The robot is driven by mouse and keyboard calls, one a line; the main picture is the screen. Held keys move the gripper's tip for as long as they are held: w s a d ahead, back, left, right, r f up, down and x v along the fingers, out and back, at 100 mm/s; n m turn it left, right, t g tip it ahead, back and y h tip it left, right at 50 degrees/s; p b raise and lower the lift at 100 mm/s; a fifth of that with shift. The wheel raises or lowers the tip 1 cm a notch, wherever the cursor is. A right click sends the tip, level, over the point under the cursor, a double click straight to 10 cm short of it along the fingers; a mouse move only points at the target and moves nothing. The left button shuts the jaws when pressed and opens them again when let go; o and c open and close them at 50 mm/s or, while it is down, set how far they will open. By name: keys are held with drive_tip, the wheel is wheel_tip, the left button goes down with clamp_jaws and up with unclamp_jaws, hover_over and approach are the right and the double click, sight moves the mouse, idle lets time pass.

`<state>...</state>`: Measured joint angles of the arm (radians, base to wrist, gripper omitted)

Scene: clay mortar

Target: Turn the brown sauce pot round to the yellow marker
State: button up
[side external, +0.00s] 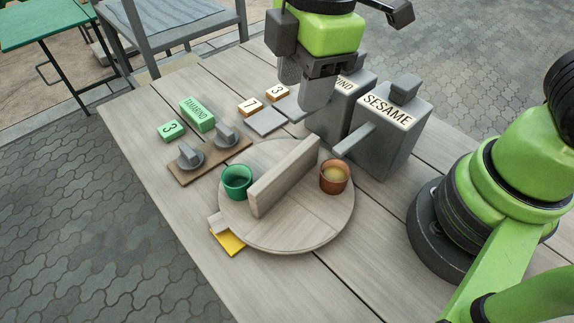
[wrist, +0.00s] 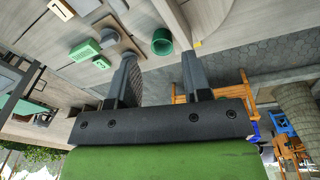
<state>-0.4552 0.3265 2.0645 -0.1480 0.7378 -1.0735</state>
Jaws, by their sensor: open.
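A round wooden turntable (side external: 290,232) with an upright wooden divider (side external: 285,176) and a small tab at its left edge sits on the table. The yellow marker (side external: 229,242) lies on the table beside the tab, partly covered at the turntable's edge. My gripper (side external: 303,95) is open and empty, above and behind the turntable; its two fingers are apart in the wrist view (wrist: 158,62).
A grey box lettered SESAME (side external: 385,130) with a spout stands behind the brown pot, another grey box beside it. The table front is clear.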

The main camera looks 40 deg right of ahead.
sight(286, 161)
drive_tip(key=a+f+n, duration=0.1)
drive_tip(key=f, duration=0.1)
drive_tip(key=a+f+n, duration=0.1)
drive_tip(key=f+n, duration=0.1)
drive_tip(key=f+n+g, duration=0.1)
drive_tip(key=f, duration=0.1)
drive_tip(key=shift+a+h, duration=0.4)
wheel_tip(286, 161, down, 9)
drive_tip(key=shift+f, duration=0.2)
drive_tip(key=shift+c, duration=0.4)
clamp_jaws()
